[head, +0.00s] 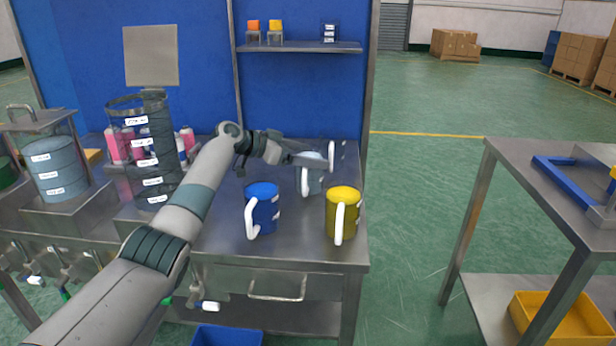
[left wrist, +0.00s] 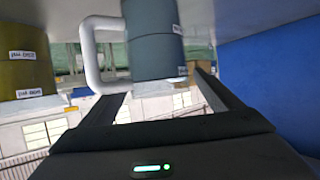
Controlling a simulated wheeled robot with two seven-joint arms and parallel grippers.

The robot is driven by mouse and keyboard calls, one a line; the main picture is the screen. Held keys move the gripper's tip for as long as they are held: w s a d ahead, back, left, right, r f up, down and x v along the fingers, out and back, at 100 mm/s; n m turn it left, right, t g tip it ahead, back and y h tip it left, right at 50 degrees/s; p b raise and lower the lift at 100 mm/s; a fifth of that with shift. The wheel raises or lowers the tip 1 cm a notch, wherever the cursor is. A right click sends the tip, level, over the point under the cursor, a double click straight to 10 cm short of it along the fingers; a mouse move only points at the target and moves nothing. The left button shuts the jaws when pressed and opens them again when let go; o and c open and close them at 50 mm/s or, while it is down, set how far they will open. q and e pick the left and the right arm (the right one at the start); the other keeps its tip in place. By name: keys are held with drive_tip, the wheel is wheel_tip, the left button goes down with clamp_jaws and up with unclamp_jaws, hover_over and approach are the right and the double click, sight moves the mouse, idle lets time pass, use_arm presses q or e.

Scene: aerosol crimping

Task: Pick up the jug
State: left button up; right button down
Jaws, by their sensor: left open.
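Three jugs stand on the steel bench: a blue jug (head: 262,208) with a white handle, a yellow jug (head: 345,205) to its right, and a grey-blue jug (head: 315,182) behind them. My left gripper (head: 322,160) is at the grey-blue jug and partly covers its top. In the left wrist view my open fingers (left wrist: 162,85) point at the grey-blue jug (left wrist: 155,40), which shows between and beyond their tips with its white handle to the left. No grip on it shows. The yellow jug (left wrist: 25,65) is at the left there. My right gripper is out of view.
A mesh cylinder (head: 150,150) with labels and a grey-blue tank (head: 55,165) stand left on the bench. A shelf (head: 300,47) hangs behind. A white upright piece (head: 331,153) beside my gripper is unclear. Another steel table (head: 530,175) stands right, with open floor between.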

use_arm(q)
drive_tip(key=shift+x, duration=1.55)
drive_tip(key=shift+c, duration=0.3)
drive_tip(key=c, duration=1.6)
